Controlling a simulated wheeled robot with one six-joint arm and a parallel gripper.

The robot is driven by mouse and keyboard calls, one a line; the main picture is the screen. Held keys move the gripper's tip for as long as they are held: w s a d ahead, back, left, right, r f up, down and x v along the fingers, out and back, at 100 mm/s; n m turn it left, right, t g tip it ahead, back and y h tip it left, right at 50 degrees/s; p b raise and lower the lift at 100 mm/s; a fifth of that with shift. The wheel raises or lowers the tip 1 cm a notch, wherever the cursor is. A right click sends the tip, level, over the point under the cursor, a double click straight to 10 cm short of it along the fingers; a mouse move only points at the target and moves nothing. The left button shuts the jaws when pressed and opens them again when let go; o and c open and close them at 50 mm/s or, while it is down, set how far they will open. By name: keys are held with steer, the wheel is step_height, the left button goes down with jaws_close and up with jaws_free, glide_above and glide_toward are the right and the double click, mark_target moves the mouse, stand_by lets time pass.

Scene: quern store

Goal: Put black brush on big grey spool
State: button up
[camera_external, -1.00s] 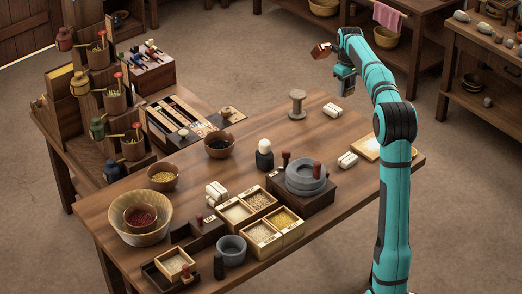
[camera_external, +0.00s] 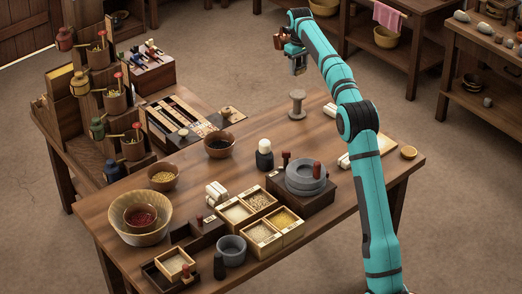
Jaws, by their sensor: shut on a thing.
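The big grey spool (camera_external: 297,104) stands upright on the wooden table near its back edge, and its top looks bare. My gripper (camera_external: 298,71) is above the spool, pointing down, with a gap between them. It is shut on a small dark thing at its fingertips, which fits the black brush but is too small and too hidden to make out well.
A stone quern (camera_external: 305,178) on a dark block, a black jar with a white top (camera_external: 264,155), a dark bowl (camera_external: 219,145) and open grain boxes (camera_external: 260,238) stand nearer.

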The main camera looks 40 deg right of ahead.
mark_target(298, 65)
step_height(298, 65, down, 9)
stand_by(0.5)
steer(key=o, duration=1)
steer(key=shift+f, duration=0.15)
steer(key=shift+c, duration=0.2)
step_height(298, 65, up, 12)
steer(key=shift+f, duration=0.1)
steer(key=shift+r, duration=0.25)
